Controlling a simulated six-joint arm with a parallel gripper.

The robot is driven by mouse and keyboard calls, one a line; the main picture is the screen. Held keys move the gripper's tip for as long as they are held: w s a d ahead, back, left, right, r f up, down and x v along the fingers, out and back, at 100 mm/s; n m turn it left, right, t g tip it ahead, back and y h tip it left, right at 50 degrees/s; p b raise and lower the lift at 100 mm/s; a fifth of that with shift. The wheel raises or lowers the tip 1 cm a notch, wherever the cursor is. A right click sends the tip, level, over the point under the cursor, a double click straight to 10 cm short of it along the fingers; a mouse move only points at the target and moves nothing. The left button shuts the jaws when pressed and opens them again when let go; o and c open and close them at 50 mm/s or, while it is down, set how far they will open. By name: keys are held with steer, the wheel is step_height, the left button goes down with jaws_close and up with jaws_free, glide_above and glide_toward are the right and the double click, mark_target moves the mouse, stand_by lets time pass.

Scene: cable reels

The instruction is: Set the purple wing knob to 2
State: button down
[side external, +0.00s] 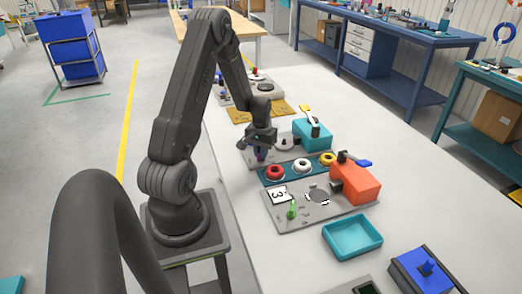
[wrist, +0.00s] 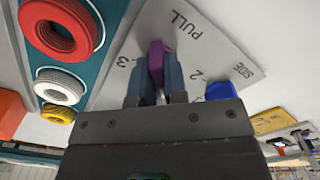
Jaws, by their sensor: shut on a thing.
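The purple wing knob (wrist: 156,58) stands on a grey panel (wrist: 215,48) marked PULL, SIDE, 3 and 2. The 3 is left of the knob and the 2 is right of it in the wrist view. My gripper (wrist: 157,75) is shut on the knob, one finger on each side. The fingers hide the knob's lower part and the panel below it, so I cannot tell which number it points to. In the side external view my gripper (side external: 262,149) is low over the panel, with a little of the purple knob (side external: 261,156) showing under it.
Red (side external: 274,172), white (side external: 302,165) and yellow (side external: 327,158) reels sit on a teal strip beside the panel. A teal box (side external: 312,135) stands behind, an orange box (side external: 355,182) in front. A blue part (wrist: 220,90) is close to the right finger. A teal tray (side external: 340,250) lies nearer.

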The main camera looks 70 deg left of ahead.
steer(key=m, duration=0.4)
steer(key=shift+m, duration=0.3)
steer(key=m, duration=0.4)
steer(key=c, duration=1.2)
jaws_free()
steer(key=shift+r, duration=3.5)
